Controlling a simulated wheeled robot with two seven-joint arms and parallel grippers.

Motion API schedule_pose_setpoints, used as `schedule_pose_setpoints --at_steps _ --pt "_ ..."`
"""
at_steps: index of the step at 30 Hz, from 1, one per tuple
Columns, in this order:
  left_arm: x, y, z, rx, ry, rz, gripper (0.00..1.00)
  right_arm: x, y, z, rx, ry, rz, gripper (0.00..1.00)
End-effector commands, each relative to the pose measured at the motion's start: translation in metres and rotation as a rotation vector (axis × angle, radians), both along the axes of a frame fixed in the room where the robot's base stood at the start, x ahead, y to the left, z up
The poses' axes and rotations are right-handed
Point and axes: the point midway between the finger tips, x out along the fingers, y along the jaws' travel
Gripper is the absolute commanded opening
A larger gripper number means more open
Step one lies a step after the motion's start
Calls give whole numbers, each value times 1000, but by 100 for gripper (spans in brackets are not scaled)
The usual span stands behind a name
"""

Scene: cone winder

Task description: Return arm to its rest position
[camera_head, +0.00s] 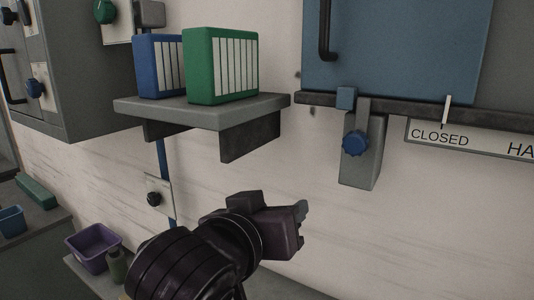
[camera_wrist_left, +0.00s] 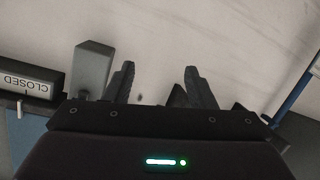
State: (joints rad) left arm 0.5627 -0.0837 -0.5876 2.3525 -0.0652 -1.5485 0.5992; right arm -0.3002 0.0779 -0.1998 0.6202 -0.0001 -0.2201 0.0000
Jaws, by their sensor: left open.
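My left arm comes up from the bottom of the head view, and its dark gripper (camera_head: 302,214) is in front of the pale wall, below the shelf and the grey block. In the left wrist view the two fingers of my left gripper (camera_wrist_left: 160,68) stand apart with nothing held between them. The pale wall shows beyond them. My right gripper is in neither view.
A grey shelf (camera_head: 200,113) holds a blue binder (camera_head: 158,66) and a green binder (camera_head: 220,65). A grey block (camera_head: 362,170) with a blue knob (camera_head: 355,143) hangs under the blue door (camera_head: 400,45). A CLOSED sign (camera_head: 440,137) is right. A purple bin (camera_head: 92,246) stands lower left.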

Motion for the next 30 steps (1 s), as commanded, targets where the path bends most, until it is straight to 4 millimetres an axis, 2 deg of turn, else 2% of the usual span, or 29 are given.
schedule_pose_setpoints --at_steps 1,5,6,8,9,12,15,18,24,28,30 --pt "9 17 -35 23 75 28 50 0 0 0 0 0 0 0" --pt "17 58 -116 103 235 83 50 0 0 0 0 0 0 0" --pt "16 71 -141 131 285 96 50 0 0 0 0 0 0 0" --pt "10 91 -179 176 360 114 50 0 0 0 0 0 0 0" --pt "3 104 -203 208 410 123 50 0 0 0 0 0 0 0" --pt "-19 135 -259 288 528 138 50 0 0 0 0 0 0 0" --pt "-43 159 -299 356 621 141 50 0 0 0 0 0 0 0" --pt "-66 178 -328 412 695 138 50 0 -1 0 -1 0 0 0" --pt "-109 209 -370 508 816 122 50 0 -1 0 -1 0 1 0" --pt "-137 226 -391 567 888 106 50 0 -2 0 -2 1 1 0" --pt "-132 226 -414 571 894 101 50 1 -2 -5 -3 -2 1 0"
